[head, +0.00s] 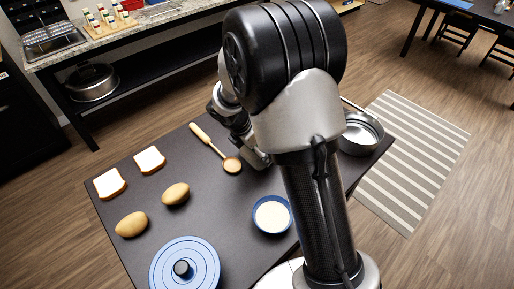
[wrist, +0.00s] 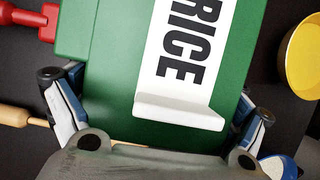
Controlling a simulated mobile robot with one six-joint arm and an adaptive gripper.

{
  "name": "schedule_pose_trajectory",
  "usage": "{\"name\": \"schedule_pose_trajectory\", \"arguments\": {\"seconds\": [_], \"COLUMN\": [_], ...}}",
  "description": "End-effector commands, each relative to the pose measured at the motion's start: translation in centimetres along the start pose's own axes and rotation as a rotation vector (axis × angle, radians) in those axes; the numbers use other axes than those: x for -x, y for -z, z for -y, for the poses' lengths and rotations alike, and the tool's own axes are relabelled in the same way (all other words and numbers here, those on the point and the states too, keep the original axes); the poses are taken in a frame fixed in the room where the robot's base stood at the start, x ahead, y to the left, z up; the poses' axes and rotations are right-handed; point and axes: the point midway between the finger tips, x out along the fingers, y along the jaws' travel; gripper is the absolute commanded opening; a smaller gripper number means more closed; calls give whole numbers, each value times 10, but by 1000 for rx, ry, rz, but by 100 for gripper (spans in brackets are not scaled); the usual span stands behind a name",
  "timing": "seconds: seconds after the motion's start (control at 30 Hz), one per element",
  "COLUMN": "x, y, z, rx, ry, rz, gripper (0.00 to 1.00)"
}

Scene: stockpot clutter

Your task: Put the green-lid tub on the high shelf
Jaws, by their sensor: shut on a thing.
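A large green tub (wrist: 105,75) with a white label reading "RICE" fills the middle of the wrist view. A white ledge (wrist: 180,110) sticks out at the lower end of its label. My gripper (wrist: 155,100) is shut on the tub, with one finger at its left side and the other at its right. The frames do not show clearly which green part is lid and which is body. In the head view my arm hides the fingers and the tub. No high shelf can be made out.
The dark table holds bread slices (head: 150,160), potatoes (head: 132,224), a wooden spoon (head: 231,165), a blue bowl (head: 272,230), a blue-lidded pot (head: 185,265) and a saucepan (head: 360,145). A counter (head: 160,18) with a lower shelf stands behind. A yellow bowl (wrist: 305,60) lies right of the tub.

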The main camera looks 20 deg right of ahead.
Motion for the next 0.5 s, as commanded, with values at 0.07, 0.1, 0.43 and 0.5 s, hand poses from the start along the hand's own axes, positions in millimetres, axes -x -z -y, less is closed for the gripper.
{"name": "schedule_pose_trajectory", "arguments": {"seconds": [0.07, 0.1, 0.43, 0.5], "x": [-2, -1, -1, -1], "y": [1, 1, 0, 0], "z": [0, 0, 0, 0], "rx": [0, 0, 0, 0], "ry": [0, 0, 0, 0], "rz": [0, 0, 0, 0], "gripper": [92, 95, 100, 100]}}
